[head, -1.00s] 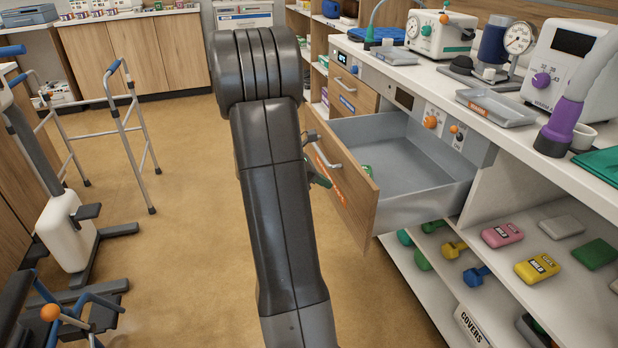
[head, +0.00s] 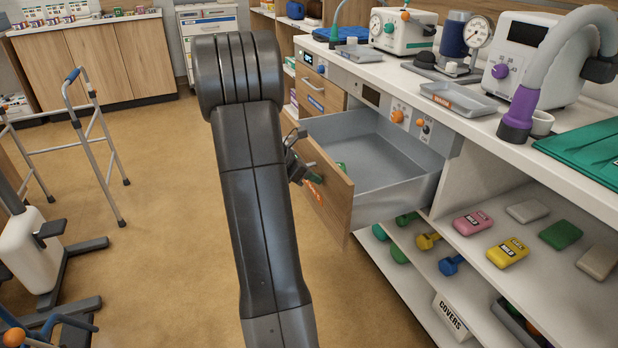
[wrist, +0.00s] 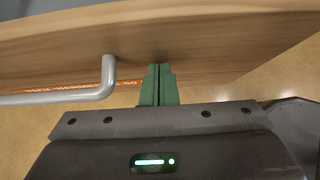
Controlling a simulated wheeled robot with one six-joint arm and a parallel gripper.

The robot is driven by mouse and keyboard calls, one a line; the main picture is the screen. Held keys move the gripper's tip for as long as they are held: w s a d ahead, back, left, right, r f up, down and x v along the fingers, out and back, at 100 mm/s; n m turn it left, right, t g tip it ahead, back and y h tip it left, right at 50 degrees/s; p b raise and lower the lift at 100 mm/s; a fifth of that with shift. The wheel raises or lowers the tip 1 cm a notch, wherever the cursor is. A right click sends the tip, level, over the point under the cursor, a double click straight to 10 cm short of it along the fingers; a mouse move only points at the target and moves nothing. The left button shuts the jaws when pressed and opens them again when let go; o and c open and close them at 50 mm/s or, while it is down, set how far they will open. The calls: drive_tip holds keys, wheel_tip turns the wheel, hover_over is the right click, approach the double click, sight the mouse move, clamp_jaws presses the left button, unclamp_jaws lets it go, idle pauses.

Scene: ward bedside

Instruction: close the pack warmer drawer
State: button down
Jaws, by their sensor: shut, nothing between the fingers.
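The pack warmer drawer (head: 385,188) stands open from the counter unit, its grey tray showing behind a wooden front (head: 328,196) with an orange label. A green thing lies inside, partly hidden by the front. My gripper (wrist: 159,84) has its green fingers shut and empty. Their tips are at the outer face of the drawer front (wrist: 215,45), beside the right end of the grey bar handle (wrist: 107,75); I cannot tell if they touch it. In the head view my gripper (head: 308,176) is small and partly hidden behind my arm.
The counter holds a metal tray (head: 458,100), a white device with a purple-ended hose (head: 517,120) and a green cloth. Open shelves below hold coloured packs and dumbbells (head: 427,240). A walking frame (head: 90,150) stands at left. The floor (head: 170,230) between is clear.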

drive_tip(key=w+d+p, duration=0.4)
drive_tip(key=d, duration=1)
drive_tip(key=w+d+p, duration=0.5)
drive_tip(key=d, duration=0.9)
drive_tip(key=shift+d, duration=0.2)
drive_tip(key=shift+w+r, duration=0.15)
drive_tip(key=shift+r, duration=0.1)
